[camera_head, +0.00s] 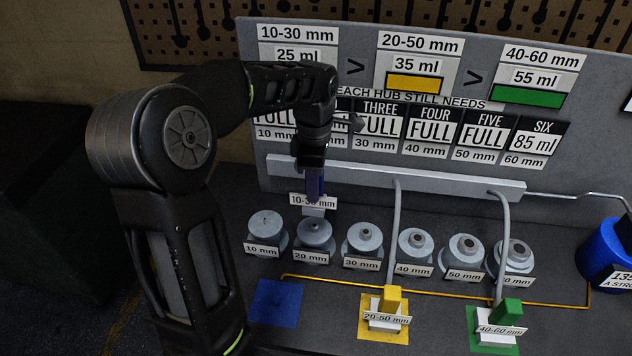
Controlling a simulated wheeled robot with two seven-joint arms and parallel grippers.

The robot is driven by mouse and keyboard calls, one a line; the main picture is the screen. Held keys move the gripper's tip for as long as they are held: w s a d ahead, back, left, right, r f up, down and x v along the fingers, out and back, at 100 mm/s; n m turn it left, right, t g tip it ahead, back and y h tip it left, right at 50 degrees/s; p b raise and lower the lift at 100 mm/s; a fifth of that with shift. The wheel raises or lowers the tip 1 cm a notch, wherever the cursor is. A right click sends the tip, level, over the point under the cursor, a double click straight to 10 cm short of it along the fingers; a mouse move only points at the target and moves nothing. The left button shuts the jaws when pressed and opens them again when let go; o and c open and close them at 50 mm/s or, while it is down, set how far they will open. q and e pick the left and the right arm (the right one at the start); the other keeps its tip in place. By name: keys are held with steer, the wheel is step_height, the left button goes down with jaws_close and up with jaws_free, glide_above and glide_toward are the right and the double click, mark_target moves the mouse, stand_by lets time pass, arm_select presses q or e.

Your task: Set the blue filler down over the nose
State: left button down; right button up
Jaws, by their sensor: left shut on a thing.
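My left gripper (312,160) is shut on the blue filler (315,186), which hangs upright with a white "10-30 mm" label. The filler is above and behind the 20 mm hub (314,236) in the picture; whether it touches the hub's nose is hard to tell. The row also holds the 10 mm hub (265,230), 30 mm hub (363,241), 40 mm hub (415,246), 50 mm hub (463,252) and 60 mm hub (513,259). The blue square (276,303) on the bench is empty. My right gripper is out of view.
The yellow filler (391,299) and green filler (512,310) stand on their coloured squares, each with a grey hose rising to a rail (440,182). A board behind reads FULL for several hubs and 85 ml for six. A blue container (602,255) stands at right.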

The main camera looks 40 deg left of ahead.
arm_select(q)
steer(key=shift+r, duration=0.1)
steer(key=shift+f+b, duration=1.75)
steer(key=shift+f, duration=0.8)
steer(key=shift+f+b, duration=1.05)
steer(key=shift+f, duration=0.45)
steer(key=c, duration=1.3)
jaws_free()
steer(key=o, duration=0.4)
steer(key=shift+f, duration=0.1)
